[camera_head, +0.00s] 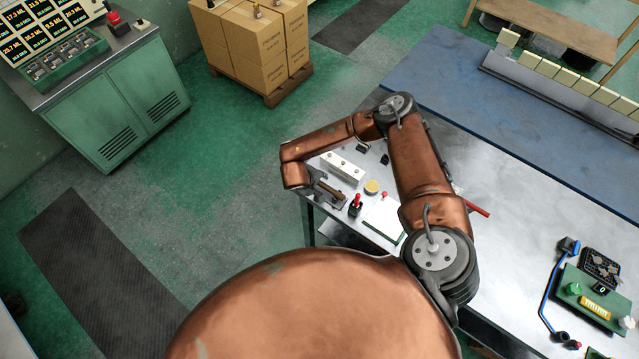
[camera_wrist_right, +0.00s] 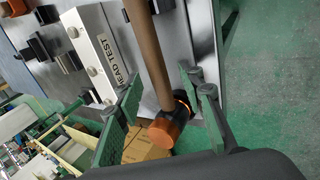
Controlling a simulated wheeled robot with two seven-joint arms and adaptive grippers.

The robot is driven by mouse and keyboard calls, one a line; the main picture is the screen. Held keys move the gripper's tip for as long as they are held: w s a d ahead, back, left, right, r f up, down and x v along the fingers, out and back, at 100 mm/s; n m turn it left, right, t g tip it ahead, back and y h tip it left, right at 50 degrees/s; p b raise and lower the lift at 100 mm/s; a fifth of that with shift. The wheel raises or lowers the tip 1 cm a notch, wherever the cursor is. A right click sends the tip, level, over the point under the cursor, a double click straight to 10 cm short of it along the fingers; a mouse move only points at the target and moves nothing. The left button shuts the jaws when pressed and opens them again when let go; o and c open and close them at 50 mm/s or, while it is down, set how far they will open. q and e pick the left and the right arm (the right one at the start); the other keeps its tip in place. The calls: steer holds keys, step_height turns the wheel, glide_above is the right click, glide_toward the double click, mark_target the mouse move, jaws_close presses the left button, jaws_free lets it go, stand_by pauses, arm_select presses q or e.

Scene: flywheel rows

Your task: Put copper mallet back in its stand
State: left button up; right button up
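The copper mallet (camera_wrist_right: 150,60) shows in the right wrist view as a long brown handle with an orange and black end (camera_wrist_right: 172,125). The handle runs between the green-padded fingers of my right gripper (camera_wrist_right: 162,100), which stand apart with a visible gap beside it. The mallet lies near the table's edge. In the head view my right gripper (camera_head: 328,194) is a small shape at that edge, partly hidden by my arm. I cannot tell which thing is the mallet's stand. My left gripper is not in view.
A white block (camera_head: 342,167), marked "HEAD TEST" in the wrist view (camera_wrist_right: 98,50), sits beside the mallet. A yellow round piece (camera_head: 371,187), a red-topped piece (camera_head: 355,205) and a white pad (camera_head: 384,219) are close by on the metal table (camera_head: 520,200).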

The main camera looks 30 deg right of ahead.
steer(key=v, duration=1.1)
steer(key=shift+a+r, duration=0.15)
